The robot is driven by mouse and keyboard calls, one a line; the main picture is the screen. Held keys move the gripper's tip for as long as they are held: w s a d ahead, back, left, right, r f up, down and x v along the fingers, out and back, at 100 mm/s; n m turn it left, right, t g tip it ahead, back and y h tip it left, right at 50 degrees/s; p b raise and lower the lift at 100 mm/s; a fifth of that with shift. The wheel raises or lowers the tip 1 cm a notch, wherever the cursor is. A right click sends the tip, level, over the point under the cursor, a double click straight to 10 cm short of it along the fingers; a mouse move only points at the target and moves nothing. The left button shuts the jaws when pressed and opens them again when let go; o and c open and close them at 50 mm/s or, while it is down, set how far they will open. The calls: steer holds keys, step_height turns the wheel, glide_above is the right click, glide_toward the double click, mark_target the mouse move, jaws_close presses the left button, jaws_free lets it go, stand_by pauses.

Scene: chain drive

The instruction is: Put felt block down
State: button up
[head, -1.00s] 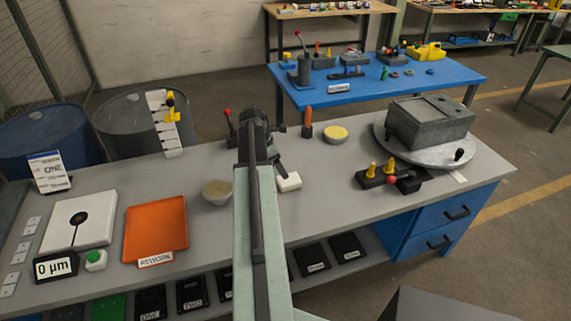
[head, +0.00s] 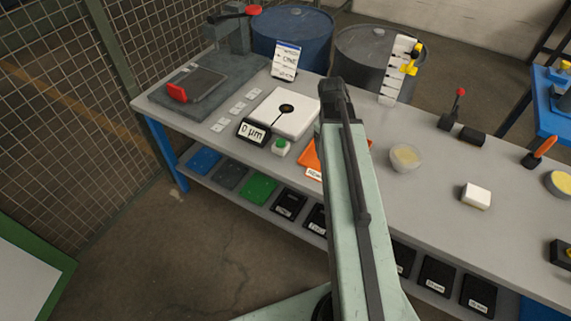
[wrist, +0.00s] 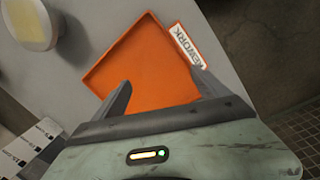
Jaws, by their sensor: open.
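The felt block (head: 476,196), white on top with a yellowish lower edge, lies flat on the grey bench at the right of the head view. My gripper (head: 333,95) is well to the left of it, above the area of the orange rework tray (head: 307,160). In the wrist view my gripper (wrist: 162,86) has its two fingers spread with nothing between them. The orange tray (wrist: 150,55) shows empty beyond the fingertips. The felt block is not in the wrist view. My arm hides most of the tray in the head view.
A round bowl (head: 405,158) with pale contents stands between the tray and the block. A white plate (head: 285,112), a 0 µm display (head: 253,132) and a green button (head: 281,147) lie left of my arm. The bench around the block is clear.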

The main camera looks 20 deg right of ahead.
steer(key=a+m+y, duration=0.1)
steer(key=a+m, duration=0.1)
steer(key=a, duration=2.1)
steer(key=shift+s+a+m, duration=0.2)
steer(key=shift+s+m, duration=0.1)
steer(key=shift+m, duration=0.1)
steer(key=shift+f, duration=0.1)
